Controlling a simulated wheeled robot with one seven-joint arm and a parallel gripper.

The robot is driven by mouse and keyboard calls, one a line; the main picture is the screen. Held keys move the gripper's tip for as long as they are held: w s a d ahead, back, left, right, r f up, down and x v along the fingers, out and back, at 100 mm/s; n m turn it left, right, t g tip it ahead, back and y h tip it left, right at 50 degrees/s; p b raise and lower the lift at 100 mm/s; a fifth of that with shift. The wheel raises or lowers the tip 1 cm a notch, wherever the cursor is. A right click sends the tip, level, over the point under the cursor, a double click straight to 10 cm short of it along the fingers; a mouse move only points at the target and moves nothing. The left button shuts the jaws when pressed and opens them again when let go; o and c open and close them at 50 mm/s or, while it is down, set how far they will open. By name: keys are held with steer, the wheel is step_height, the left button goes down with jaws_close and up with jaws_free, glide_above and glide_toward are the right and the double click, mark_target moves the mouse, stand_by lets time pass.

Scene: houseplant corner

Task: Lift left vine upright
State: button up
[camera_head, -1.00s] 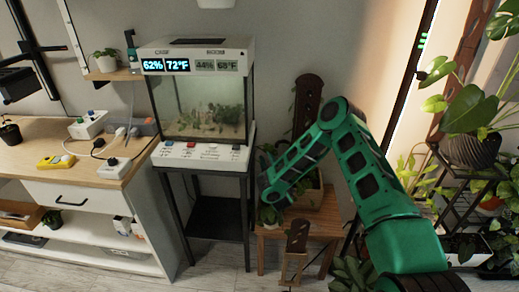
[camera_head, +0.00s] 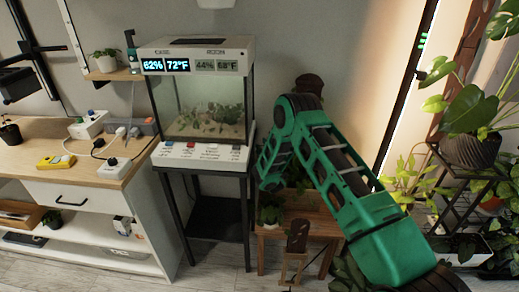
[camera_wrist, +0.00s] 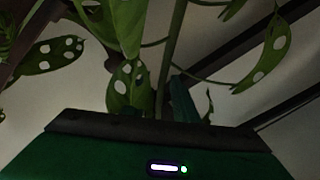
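A vine with holed, green leaves (camera_wrist: 128,85) fills the upper part of the wrist view, its upright stem (camera_wrist: 172,50) running down the middle behind my gripper (camera_wrist: 158,112). A teal finger shows right beside the stem. Leaves hide the rest of the fingers, so I cannot tell whether they grip the stem. In the head view my green arm covers the gripper and most of the vine. A brown wooden support (camera_head: 309,84) shows only at its top, above my arm.
A wooden bench (camera_head: 318,228) stands below my arm with a small succulent (camera_head: 270,212) on its left. A terrarium (camera_head: 205,105) on a black stand is close on the left. A plant rack with a dark pot (camera_head: 470,150) stands on the right.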

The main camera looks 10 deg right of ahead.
steer(key=shift+w, duration=0.1)
steer(key=shift+c, duration=0.5)
jaws_close()
steer(key=shift+f, duration=0.1)
stand_by(0.8)
